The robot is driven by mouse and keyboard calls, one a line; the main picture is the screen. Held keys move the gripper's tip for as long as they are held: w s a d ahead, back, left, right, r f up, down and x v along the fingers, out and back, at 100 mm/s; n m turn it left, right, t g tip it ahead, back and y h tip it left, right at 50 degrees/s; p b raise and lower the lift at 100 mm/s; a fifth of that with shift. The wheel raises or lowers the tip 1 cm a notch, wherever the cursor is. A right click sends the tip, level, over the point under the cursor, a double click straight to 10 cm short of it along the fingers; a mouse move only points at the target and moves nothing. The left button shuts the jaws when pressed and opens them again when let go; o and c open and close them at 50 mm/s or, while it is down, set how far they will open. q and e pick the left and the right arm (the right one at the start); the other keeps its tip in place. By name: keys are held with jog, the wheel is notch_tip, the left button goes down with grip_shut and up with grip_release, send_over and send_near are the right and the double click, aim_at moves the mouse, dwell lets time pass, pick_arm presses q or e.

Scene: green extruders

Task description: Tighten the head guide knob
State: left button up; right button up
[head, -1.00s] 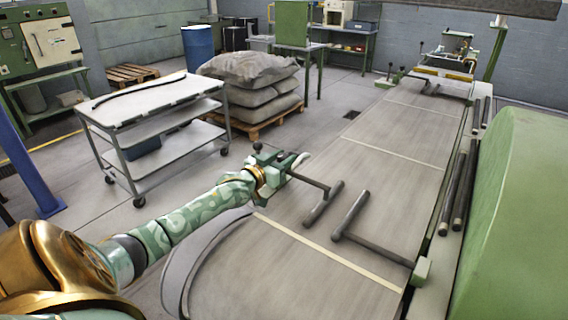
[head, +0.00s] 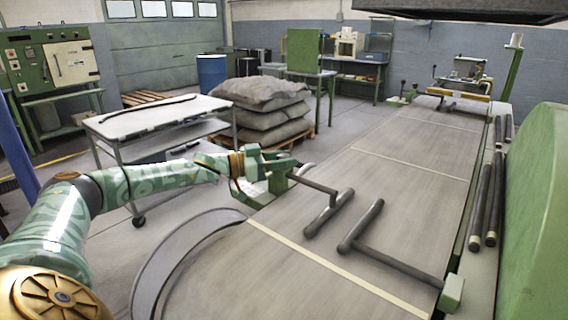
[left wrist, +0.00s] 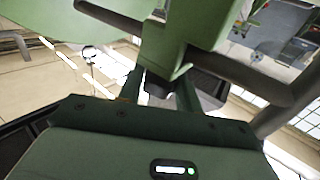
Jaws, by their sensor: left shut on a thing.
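The left head guide is a green block (head: 278,180) at the left edge of the belt, with a dark rod reaching inward to a dark guide bar (head: 329,213). My left gripper (head: 260,163) is at this block, its arm coming in from the left. It is shut, apparently on the head guide knob, which the jaws and block hide. In the left wrist view, the gripper fingers (left wrist: 160,92) reach up to a green bracket (left wrist: 180,40) crossed by a dark rod (left wrist: 240,72). A second guide has a green block (head: 452,293) and a dark bar (head: 360,226) at right. My right gripper is out of view.
The grey conveyor belt (head: 400,200) runs to the back right. A large green housing (head: 535,220) stands on the right. A white-topped cart (head: 155,115) and a pallet of sacks (head: 265,110) stand beyond my left arm.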

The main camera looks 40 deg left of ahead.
pick_arm(q)
jog(key=shift+r, duration=0.15)
jog(key=o, duration=1)
jog(key=shift+w, duration=0.1)
jog(key=shift+p+v, duration=2.55)
jog(key=shift+v, duration=5.6)
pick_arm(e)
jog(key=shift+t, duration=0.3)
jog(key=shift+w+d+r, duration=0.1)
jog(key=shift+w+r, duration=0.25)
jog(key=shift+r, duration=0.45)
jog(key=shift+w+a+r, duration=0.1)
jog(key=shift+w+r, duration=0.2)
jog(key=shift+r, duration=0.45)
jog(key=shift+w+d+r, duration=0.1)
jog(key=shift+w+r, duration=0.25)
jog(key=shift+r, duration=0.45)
